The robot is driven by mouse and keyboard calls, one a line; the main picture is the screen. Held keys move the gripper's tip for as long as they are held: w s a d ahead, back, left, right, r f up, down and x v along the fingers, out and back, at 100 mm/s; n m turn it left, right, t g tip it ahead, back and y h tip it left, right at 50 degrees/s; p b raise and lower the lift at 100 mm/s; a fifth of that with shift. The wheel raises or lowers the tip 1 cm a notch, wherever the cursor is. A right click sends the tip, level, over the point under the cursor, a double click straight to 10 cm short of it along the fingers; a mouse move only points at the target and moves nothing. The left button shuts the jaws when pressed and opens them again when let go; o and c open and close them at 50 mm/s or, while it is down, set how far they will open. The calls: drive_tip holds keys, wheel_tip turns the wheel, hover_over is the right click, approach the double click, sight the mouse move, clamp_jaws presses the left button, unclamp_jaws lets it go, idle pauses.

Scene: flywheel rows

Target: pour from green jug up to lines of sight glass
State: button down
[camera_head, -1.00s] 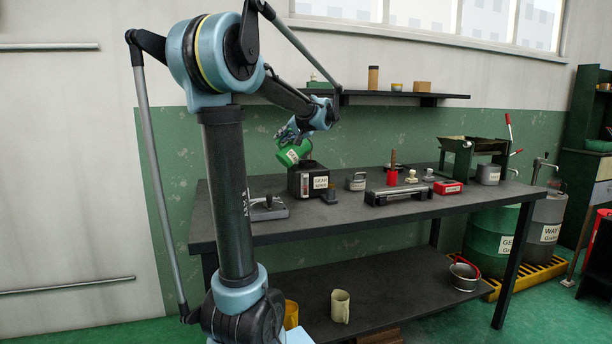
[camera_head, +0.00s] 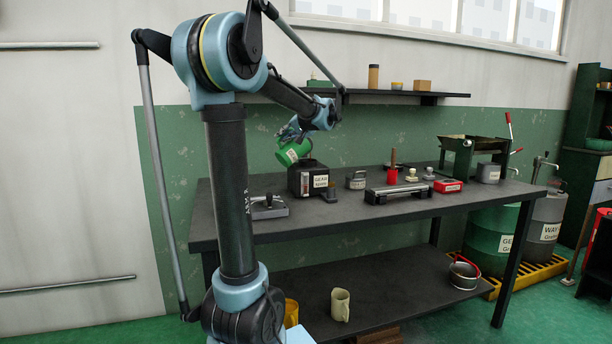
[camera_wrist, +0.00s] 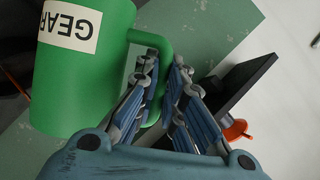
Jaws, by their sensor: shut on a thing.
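The green jug (camera_head: 290,152) is held tilted above the dark gear-case box (camera_head: 307,177) on the workbench, its lower edge close to the box top. In the wrist view the jug (camera_wrist: 85,85) shows a white label reading GEAR, upside down. My gripper (camera_head: 302,130) is shut on the jug's handle; in the wrist view its fingers (camera_wrist: 160,85) sit around the handle. The sight glass (camera_head: 305,183) is a pale upright strip on the front of the box, left of its label. Its lines and level are too small to read. The jug's inside and any stream are not visible.
A lever device (camera_head: 268,207) lies left on the bench (camera_head: 400,215). A shelf (camera_head: 400,95) hangs above. Mugs stand on the lower shelf.

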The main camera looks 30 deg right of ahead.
idle(0.6)
drive_tip(key=shift+a+r+n+h, duration=0.1)
drive_tip(key=shift+a+n+h, duration=0.6)
drive_tip(key=shift+n+h, duration=0.25)
drive_tip(key=shift+a+n+h, duration=0.25)
drive_tip(key=shift+a+n, duration=0.1)
drive_tip(key=shift+n, duration=0.1)
drive_tip(key=shift+a+f, duration=0.1)
drive_tip(key=shift+f, duration=0.25)
drive_tip(key=shift+a+f+n+h+b, duration=0.4)
drive_tip(key=shift+a+n+b, duration=0.1)
drive_tip(key=shift+a+b, duration=0.1)
drive_tip(key=shift+a+f+n+h+b, duration=1.5)
drive_tip(key=shift+a+f+n+b, duration=0.2)
drive_tip(key=shift+f+b, duration=0.45)
drive_tip(key=shift+r, duration=2.45)
